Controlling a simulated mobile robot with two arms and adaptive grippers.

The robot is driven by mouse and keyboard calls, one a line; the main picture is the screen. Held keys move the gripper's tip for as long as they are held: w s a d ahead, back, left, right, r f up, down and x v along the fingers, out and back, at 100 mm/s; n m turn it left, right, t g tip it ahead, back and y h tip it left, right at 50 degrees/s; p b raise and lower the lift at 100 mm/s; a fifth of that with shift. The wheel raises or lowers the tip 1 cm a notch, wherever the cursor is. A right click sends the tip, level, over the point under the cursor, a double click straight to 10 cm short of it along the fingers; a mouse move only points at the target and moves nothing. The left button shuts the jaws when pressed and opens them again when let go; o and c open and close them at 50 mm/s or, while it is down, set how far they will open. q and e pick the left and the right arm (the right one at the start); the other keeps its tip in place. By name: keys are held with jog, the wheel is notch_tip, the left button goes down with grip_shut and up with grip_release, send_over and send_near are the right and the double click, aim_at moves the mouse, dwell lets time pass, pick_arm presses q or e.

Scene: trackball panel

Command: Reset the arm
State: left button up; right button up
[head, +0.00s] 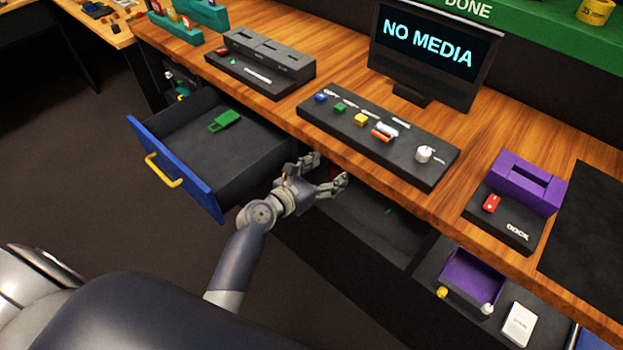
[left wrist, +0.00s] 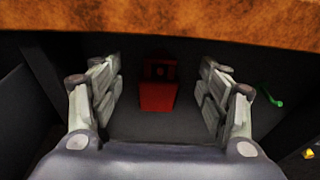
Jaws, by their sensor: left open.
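My left arm reaches in from the lower left of the head view, past the right side of an open drawer. Its gripper (head: 326,172) is open, just below the front edge of the wooden desk (head: 345,158). In the left wrist view the two fingers of the gripper (left wrist: 160,82) stand wide apart with nothing held between them. A red block (left wrist: 157,96) lies farther in, on a dark surface under the desk edge, in line with the gap. My right gripper is not in view.
The open drawer (head: 208,182) has a blue front and yellow handle; a green item (head: 224,121) lies inside. A control panel (head: 330,115) with coloured buttons and a "NO MEDIA" monitor (head: 428,45) stand above. A purple dock (head: 525,182) is at right. A green item (left wrist: 270,97) lies right of my fingers.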

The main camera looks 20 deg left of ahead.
pick_arm(q)
jog(key=v, duration=1)
jog(key=s+f+m+g+y, duration=0.15)
jog(key=s+f+m, duration=0.3)
jog(key=f, duration=0.55)
jog(key=s+d+f+m+g, duration=0.1)
jog(key=s+f+m+g, duration=0.3)
jog(key=f, duration=0.7)
jog(key=s+f+m+g+y, duration=0.1)
jog(key=s+f+m+g, duration=0.3)
jog(key=f, duration=0.6)
jog(key=s+a+f+m+g+y, duration=0.1)
jog(key=s+f+m, duration=0.5)
jog(key=s, duration=0.3)
jog(key=s+a+f+m+g+y, duration=0.1)
jog(key=s+f+m, duration=0.5)
jog(key=s+m, duration=0.2)
jog(key=s+a+f+m+g+y, duration=0.1)
jog(key=s+f+m+g, duration=0.1)
jog(key=s+f+m, duration=0.4)
jog(key=s+m, duration=0.2)
jog(key=s, duration=0.3)
jog(key=shift+s+a, duration=0.2)
jog(key=shift+a, duration=0.15)
